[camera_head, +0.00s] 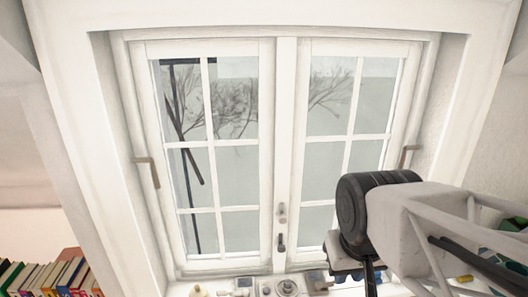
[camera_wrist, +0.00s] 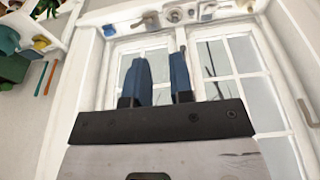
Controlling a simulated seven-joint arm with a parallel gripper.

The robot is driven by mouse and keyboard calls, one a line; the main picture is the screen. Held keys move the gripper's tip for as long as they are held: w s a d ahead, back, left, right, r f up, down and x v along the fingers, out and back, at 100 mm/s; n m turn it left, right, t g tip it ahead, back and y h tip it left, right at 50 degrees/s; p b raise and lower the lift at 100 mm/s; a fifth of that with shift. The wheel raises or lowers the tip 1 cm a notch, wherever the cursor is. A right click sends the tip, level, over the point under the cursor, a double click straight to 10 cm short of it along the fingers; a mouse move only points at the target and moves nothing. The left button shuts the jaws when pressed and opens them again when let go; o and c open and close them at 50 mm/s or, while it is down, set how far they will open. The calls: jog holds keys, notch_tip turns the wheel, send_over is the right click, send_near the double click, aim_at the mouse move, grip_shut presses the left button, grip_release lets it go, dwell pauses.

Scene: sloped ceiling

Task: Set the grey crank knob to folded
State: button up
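A grey round knob on a square base (camera_head: 288,287) stands on the window sill at the bottom of the head view, partly cut off. A round grey part, probably the same knob, shows at the top of the wrist view (camera_wrist: 175,15). I cannot make out its crank or its setting. My gripper (camera_wrist: 161,62) has its two blue-black fingers apart, with only the window behind the gap. It is apart from the knob. In the head view my gripper (camera_head: 369,280) is at the lower right, to the right of the knob, its tips cut off or hidden.
A small device (camera_head: 243,286) and a pale rounded object (camera_head: 198,290) stand left of the knob. A greyish fitting (camera_head: 318,281) is close on its right. The closed window has handles in the middle (camera_head: 281,241) and at both sides. Books (camera_head: 50,277) are at lower left.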

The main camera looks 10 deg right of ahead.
jog(key=o, duration=0.4)
jog(key=shift+w, duration=0.1)
jog(key=shift+o, duration=0.2)
jog(key=w+d+f+m+g+y, duration=0.15)
jog(key=w+d+f+m, duration=0.25)
jog(key=w+f, duration=0.5)
jog(key=w+d+f+m+y, duration=0.25)
jog(key=w+f+m, duration=0.2)
jog(key=w, duration=0.85)
jog(key=w+d+f+m, duration=0.2)
jog(key=d+f, duration=0.3)
jog(key=f, duration=0.4)
jog(key=w+d+f+m, duration=0.3)
jog(key=w+d+f, duration=0.1)
jog(key=f, duration=0.5)
jog(key=w+d+f+m, duration=0.3)
jog(key=d+f, duration=0.3)
jog(key=f, duration=0.3)
jog(key=shift+d+f+y, duration=0.2)
jog(key=shift+f+y, duration=0.1)
jog(key=shift+y, duration=0.1)
jog(key=shift+w, duration=0.1)
jog(key=shift+x, duration=3.9)
